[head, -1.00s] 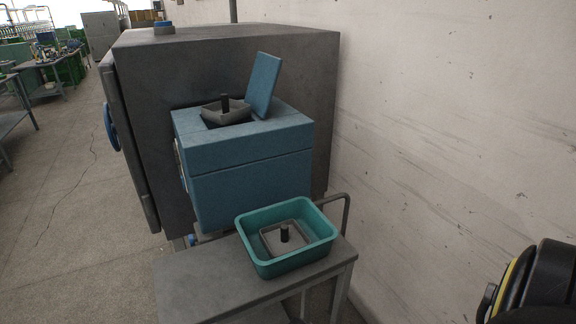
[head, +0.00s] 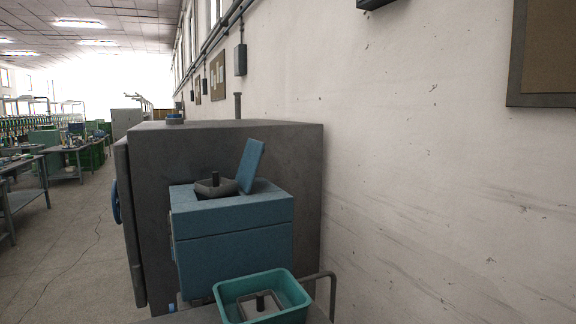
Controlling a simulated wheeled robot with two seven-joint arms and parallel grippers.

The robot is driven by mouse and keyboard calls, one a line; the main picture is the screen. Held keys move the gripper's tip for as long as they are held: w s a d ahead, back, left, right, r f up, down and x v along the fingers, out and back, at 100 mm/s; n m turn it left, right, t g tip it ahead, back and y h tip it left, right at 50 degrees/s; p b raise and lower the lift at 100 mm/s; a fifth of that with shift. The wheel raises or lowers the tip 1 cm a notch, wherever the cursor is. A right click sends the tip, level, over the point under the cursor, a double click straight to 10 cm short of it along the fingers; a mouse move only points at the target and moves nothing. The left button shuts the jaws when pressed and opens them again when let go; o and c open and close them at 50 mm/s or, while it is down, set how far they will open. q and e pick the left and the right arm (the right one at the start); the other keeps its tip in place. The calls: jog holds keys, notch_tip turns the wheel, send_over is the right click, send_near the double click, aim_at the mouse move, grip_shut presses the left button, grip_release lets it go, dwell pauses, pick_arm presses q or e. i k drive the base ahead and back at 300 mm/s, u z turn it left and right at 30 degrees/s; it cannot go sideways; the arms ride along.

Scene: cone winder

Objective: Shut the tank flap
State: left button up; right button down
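The blue tank (head: 232,245) stands against the front of a large dark grey cabinet. Its flap (head: 251,166) is a flat blue panel that stands up, tilted slightly to the right, at the right side of the top opening. A dark grey square piece with a black upright knob (head: 215,186) sits at the opening, its rim showing above the tank's top. Neither of my grippers shows in the head view.
A teal bin (head: 262,296) holding a similar grey piece with a knob (head: 260,303) stands on a grey cart in front of the tank. The dark cabinet (head: 290,165) is behind, beside a white wall on the right. Open floor (head: 75,250) lies to the left.

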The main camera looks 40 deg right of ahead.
aim_at(254, 150)
jog(key=k, duration=0.7)
jog(key=z, duration=1.25)
jog(key=i, duration=1.65)
jog(key=u, duration=0.6)
